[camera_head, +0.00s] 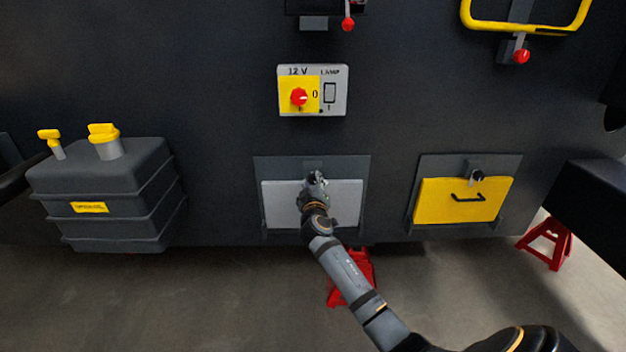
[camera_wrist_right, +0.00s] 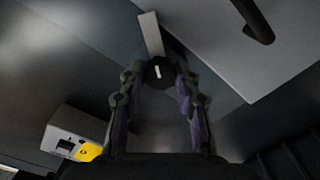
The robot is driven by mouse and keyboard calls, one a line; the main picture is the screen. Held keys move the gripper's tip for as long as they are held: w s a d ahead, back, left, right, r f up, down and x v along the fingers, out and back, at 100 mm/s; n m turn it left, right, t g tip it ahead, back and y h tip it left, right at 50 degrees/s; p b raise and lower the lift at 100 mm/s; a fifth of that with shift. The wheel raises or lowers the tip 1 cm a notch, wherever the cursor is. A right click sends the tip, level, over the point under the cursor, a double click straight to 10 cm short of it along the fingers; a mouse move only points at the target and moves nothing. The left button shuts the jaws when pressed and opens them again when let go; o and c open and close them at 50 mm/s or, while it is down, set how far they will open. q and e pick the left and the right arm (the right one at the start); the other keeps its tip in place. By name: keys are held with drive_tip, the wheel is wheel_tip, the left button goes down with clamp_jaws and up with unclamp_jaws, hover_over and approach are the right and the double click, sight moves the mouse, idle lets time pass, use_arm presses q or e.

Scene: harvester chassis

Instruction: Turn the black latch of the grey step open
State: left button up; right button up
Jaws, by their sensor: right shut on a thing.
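The grey step (camera_head: 345,200) is a light grey panel on the dark chassis wall, flat against its darker backing plate. My right gripper (camera_head: 316,178) is at its top edge and covers the latch in the head view. In the right wrist view the black latch (camera_wrist_right: 158,71) is a dark round knob with a short white mark, between the fingertips of my right gripper (camera_wrist_right: 162,80). The fingers are shut on it. The step's face (camera_wrist_right: 260,70) and its black handle (camera_wrist_right: 255,20) show at the upper right there. My left gripper is in neither view.
A yellow panel (camera_head: 440,200) with its own black latch (camera_head: 476,177) is to the right. A 12 V switch box (camera_head: 335,108) is above the step. A dark tank (camera_head: 110,185) with yellow caps is at left. A red stand (camera_head: 362,268) is behind my right arm.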

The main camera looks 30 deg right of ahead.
drive_tip(key=n+p, duration=0.2)
drive_tip(key=n, duration=0.3)
drive_tip(key=shift+n, duration=0.6)
use_arm(q)
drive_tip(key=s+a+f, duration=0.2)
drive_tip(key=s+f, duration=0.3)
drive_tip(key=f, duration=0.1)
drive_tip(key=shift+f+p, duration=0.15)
drive_tip(key=shift+p, duration=0.3)
use_arm(e)
drive_tip(key=shift+n, duration=0.6)
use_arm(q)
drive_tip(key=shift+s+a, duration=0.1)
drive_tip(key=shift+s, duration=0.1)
use_arm(e)
drive_tip(key=shift+f, duration=0.1)
drive_tip(key=o, duration=1.1)
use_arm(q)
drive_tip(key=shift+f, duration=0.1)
use_arm(e)
drive_tip(key=shift+o, duration=0.2)
